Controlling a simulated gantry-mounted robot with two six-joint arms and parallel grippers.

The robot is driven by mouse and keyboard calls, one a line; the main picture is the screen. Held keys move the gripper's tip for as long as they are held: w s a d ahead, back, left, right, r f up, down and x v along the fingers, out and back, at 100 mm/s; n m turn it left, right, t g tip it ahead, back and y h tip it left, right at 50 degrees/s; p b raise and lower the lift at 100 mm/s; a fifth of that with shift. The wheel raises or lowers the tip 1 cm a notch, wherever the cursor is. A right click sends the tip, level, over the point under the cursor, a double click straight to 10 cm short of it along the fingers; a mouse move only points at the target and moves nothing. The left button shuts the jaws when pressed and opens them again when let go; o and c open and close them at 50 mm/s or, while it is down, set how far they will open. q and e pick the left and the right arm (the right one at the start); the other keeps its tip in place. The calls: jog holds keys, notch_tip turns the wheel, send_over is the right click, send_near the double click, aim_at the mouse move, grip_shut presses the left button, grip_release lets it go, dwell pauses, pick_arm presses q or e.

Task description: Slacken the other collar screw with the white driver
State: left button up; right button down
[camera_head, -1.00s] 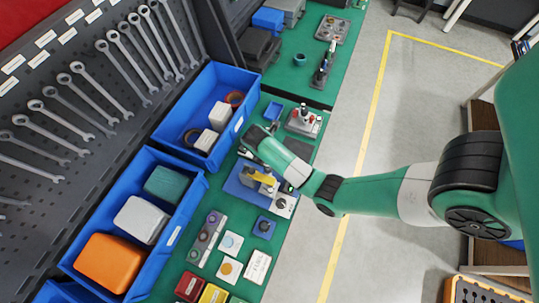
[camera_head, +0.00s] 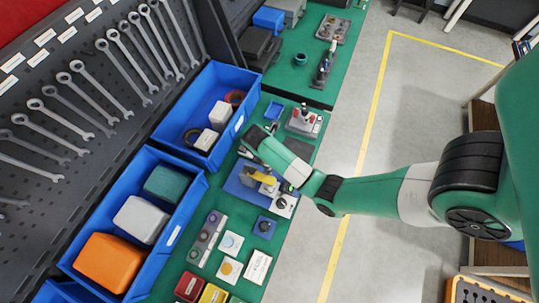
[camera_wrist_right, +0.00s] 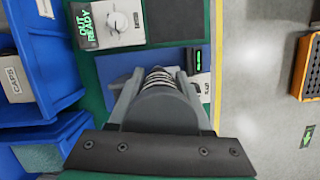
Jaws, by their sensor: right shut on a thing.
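My right gripper (camera_head: 252,145) reaches in from the right over the blue mat (camera_head: 233,186). In the right wrist view its jaws (camera_wrist_right: 158,82) are shut on a pale ribbed thing, which looks like the handle of the white driver (camera_wrist_right: 158,76). The gripper body hides the lower end of it. A yellow part (camera_head: 264,179) sits on the fixture just below the gripper. The collar screws are hidden or too small to make out. My left gripper is in neither view.
A panel reading "OUT READY" (camera_wrist_right: 88,28) with a knob lies beyond the jaws. Blue bins (camera_head: 168,146) stand to the left, below wrenches on a board.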

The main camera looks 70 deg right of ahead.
jog(key=shift+f+b, duration=0.8)
dwell(0.8)
jog(key=shift+r, duration=0.15)
dwell(0.5)
jog(key=shift+r+p, duration=0.75)
jog(key=shift+p, duration=0.2)
notch_tip(320, 180, up, 6)
jog(key=p, duration=0.5)
jog(key=shift+f, duration=0.2)
